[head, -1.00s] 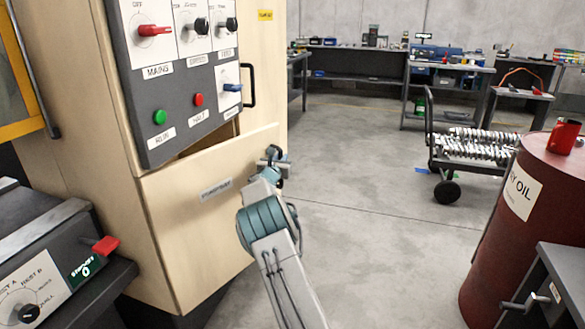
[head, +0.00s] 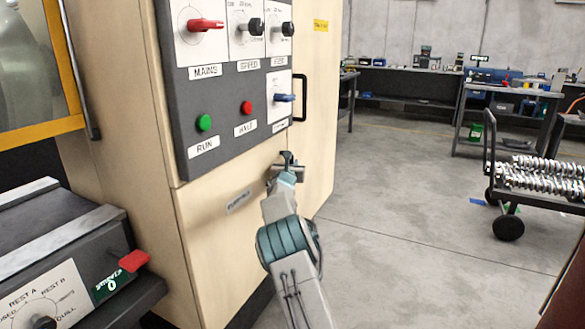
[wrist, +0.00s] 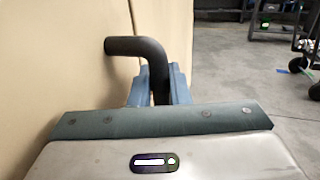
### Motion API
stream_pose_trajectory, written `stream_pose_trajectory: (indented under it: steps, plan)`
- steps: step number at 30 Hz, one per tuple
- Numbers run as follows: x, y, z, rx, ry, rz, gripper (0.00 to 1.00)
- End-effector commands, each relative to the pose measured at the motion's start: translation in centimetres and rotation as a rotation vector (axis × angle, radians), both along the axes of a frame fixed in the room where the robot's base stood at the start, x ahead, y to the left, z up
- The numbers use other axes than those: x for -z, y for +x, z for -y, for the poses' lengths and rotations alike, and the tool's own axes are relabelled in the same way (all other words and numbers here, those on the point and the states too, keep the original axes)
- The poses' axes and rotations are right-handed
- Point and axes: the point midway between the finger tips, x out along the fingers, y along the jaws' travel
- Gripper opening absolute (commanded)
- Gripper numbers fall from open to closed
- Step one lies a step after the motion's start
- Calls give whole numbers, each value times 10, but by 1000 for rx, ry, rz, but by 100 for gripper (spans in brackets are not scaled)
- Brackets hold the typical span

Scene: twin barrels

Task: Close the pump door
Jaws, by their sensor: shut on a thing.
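The pump door (head: 215,265) is the lower pale wooden panel of the cabinet, with a small label on its face. It looks about flush with the cabinet front, and no gap shows along its top edge. My gripper (head: 288,163) is at the door's upper right corner. In the wrist view my gripper (wrist: 160,88) is shut on the dark, bent bar handle (wrist: 135,46), whose free end reaches left toward the pale panel. The fingers hide the lower part of the handle.
The control panel (head: 225,135) with switches and buttons is just above the door. A grey machine with a red lever (head: 133,260) stands at lower left. A trolley (head: 540,178) with metal parts is at right. The floor between is clear.

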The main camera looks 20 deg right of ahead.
Motion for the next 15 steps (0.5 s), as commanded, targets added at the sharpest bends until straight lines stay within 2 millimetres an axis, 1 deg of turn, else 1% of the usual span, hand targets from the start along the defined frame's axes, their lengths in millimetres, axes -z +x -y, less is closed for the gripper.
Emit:
stream_pose_trajectory:
  steps: [1,12,13,14,15]
  plan:
    - [1,2,-7,-13,3,-2,0]
    - [-2,3,-12,-22,4,2,0]
    - [-2,3,-13,-23,4,2,22]
    - [-2,3,-13,-23,4,2,30]
    - [-2,3,-13,-23,4,2,35]
